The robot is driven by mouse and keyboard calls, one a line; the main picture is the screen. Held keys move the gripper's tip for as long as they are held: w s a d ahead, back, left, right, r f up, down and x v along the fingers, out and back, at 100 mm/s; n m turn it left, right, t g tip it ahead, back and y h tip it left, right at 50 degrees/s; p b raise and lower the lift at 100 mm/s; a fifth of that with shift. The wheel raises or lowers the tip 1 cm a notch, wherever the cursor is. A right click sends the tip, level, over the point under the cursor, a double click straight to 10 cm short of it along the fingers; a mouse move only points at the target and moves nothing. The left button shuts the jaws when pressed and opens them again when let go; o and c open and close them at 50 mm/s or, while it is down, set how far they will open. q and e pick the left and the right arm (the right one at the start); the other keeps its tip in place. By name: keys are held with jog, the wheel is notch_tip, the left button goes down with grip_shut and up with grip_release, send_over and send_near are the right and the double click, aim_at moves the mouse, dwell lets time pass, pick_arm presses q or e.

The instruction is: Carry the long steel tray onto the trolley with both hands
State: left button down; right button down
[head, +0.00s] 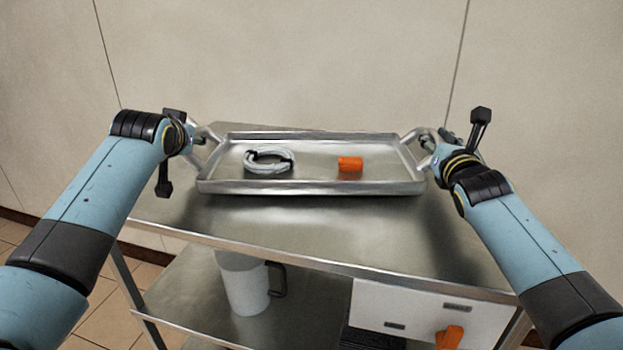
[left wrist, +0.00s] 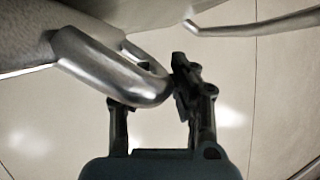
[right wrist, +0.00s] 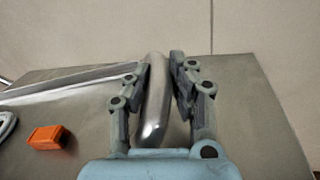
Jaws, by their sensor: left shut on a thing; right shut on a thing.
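The long steel tray (head: 310,187) is level over the top of the steel trolley (head: 330,240), toward its back. A dark shadow lies below its front wall; I cannot tell whether it touches the top. My left gripper (head: 201,137) is shut on the tray's left handle, a bent steel bar that shows in the left wrist view (left wrist: 118,75). My right gripper (head: 430,140) is shut on the right handle, which stands between the fingers in the right wrist view (right wrist: 155,105).
The trolley's front top is bare. On its lower shelf (head: 185,295) stand a white jug (head: 243,285) with a dark handle and a white box (head: 410,315) with an orange part (head: 449,337). A plain panelled wall (head: 300,60) rises behind. Tiled floor shows at left.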

pick_arm(q)
jog(key=shift+d+f+b, duration=0.15)
jog(key=shift+f+b, duration=0.15)
jog(key=shift+f, duration=0.2)
pick_arm(e)
jog(key=shift+a+f, duration=0.15)
jog(key=shift+f, duration=0.3)
pick_arm(q)
jog(key=c, duration=1.6)
grip_release()
jog(key=shift+f, duration=0.3)
pick_arm(e)
jog(key=c, duration=1.6)
grip_release()
jog(key=shift+f, duration=0.35)
pick_arm(q)
jog(key=shift+o, duration=1.2)
jog(key=shift+r, duration=0.2)
pick_arm(e)
jog(key=shift+o, duration=1.1)
jog(key=shift+r, duration=0.2)
pick_arm(q)
jog(key=shift+o, duration=1.2)
pick_arm(e)
jog(key=shift+o, duration=1.1)
jog(key=shift+s, duration=0.3)
jog(key=s, duration=1.1)
jog(key=shift+s, duration=0.25)
pick_arm(q)
jog(key=v, duration=1.2)
